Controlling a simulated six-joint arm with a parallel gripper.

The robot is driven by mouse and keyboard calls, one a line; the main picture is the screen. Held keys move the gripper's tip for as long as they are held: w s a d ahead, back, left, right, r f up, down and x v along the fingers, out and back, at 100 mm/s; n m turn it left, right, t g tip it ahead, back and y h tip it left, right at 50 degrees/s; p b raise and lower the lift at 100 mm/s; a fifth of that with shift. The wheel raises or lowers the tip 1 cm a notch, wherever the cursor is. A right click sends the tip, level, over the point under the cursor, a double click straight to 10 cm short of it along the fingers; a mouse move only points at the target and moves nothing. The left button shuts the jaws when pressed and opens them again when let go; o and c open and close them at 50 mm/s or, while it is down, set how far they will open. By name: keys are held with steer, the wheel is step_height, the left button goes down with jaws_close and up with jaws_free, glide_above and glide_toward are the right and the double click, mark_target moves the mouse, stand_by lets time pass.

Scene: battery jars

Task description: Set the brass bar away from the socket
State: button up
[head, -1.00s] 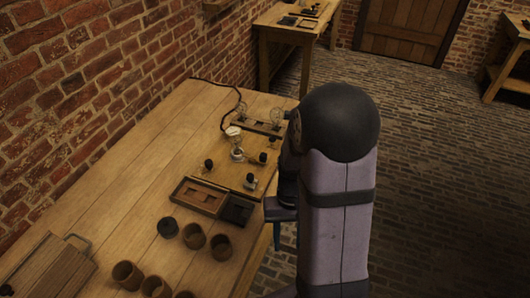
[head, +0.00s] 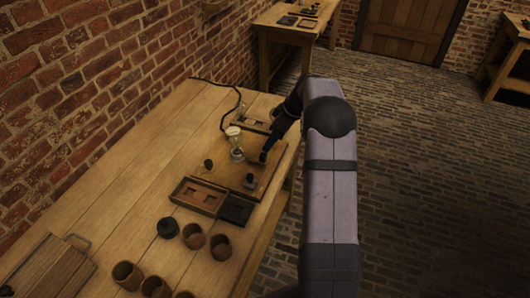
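My gripper (head: 263,157) points down over the right part of a wooden board (head: 222,172) on the table. Its fingers are dark and very small here, so I cannot tell whether they are open or shut. A small brassy piece shows right at the fingertips, but I cannot tell if it is the brass bar or whether it is held. The socket cannot be made out for certain. A glass piece with a pale top (head: 235,144) stands on the board, left of my gripper. Black knobs stand on the board at the left (head: 208,164) and the front (head: 249,180).
A recessed wooden tray (head: 183,191) and a dark tray (head: 236,211) lie in front of the board. Several brown cups (head: 221,247) and a black round piece (head: 168,228) stand nearer. A wooden case (head: 50,268) is at lower left.

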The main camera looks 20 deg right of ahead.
mark_target(264, 155)
steer(key=shift+s+n, duration=0.1)
steer(key=shift+n, duration=0.7)
steer(key=shift+a+f, duration=0.1)
steer(key=shift+p+x, duration=1.4)
steer(key=shift+x, duration=2.2)
jaws_close()
